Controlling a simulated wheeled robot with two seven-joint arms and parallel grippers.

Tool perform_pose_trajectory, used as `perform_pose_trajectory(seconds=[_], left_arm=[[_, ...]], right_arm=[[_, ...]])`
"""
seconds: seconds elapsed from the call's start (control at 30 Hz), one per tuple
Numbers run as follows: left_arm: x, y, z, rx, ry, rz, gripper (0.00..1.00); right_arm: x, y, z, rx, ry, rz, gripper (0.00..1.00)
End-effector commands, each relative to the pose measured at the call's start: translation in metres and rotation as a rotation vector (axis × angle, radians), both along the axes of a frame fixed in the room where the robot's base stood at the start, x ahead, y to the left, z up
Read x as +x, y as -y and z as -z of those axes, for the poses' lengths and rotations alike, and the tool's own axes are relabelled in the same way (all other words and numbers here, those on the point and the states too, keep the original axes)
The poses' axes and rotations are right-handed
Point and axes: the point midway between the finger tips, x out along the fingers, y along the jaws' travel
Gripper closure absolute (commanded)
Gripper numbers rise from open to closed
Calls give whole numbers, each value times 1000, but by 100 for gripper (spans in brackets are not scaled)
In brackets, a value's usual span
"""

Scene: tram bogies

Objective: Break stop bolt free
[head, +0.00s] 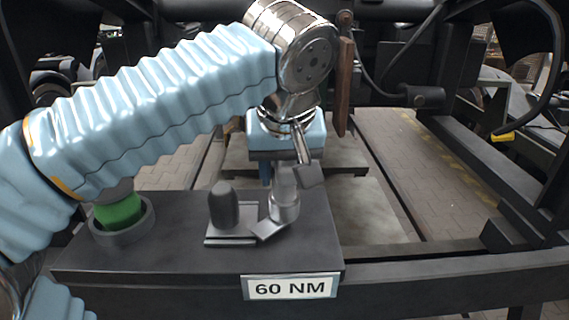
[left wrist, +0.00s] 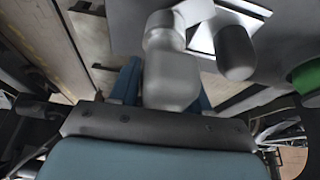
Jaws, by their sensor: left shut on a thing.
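My left gripper (head: 287,165) reaches over the dark box in the head view, its blue body above and its fingers pointing down. In the left wrist view its blue fingers (left wrist: 163,88) stand on either side of a grey cylindrical piece (left wrist: 172,65), and it is shut on this piece. In the head view the grey piece (head: 285,205) stands by an angled grey plate (head: 228,238) on the box. The exact contact is partly hidden. I cannot pick out the stop bolt with certainty. My right gripper is not in view.
The dark box (head: 150,262) carries a "60 NM" label (head: 290,288). A dark rounded knob (head: 223,207) stands left of the grey piece. A green cylinder (head: 118,210) sits in a dark ring at left. Dark frame beams (head: 490,170) run along the right; paved floor lies behind.

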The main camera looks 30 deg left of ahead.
Motion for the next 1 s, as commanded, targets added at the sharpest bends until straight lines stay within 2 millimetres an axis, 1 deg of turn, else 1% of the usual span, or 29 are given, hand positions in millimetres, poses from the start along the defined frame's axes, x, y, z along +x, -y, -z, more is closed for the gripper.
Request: perform_pose_trajectory(seconds=[0.1,0.37,0.47,1.0], left_arm=[[0,0,0,-1,1,-62,100],[0,0,-2,-1,2,-62,100],[0,0,-8,0,3,-61,100],[1,1,-55,-1,3,-58,100]], right_arm=[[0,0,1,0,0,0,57],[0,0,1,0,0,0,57],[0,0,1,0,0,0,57],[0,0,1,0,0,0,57]])
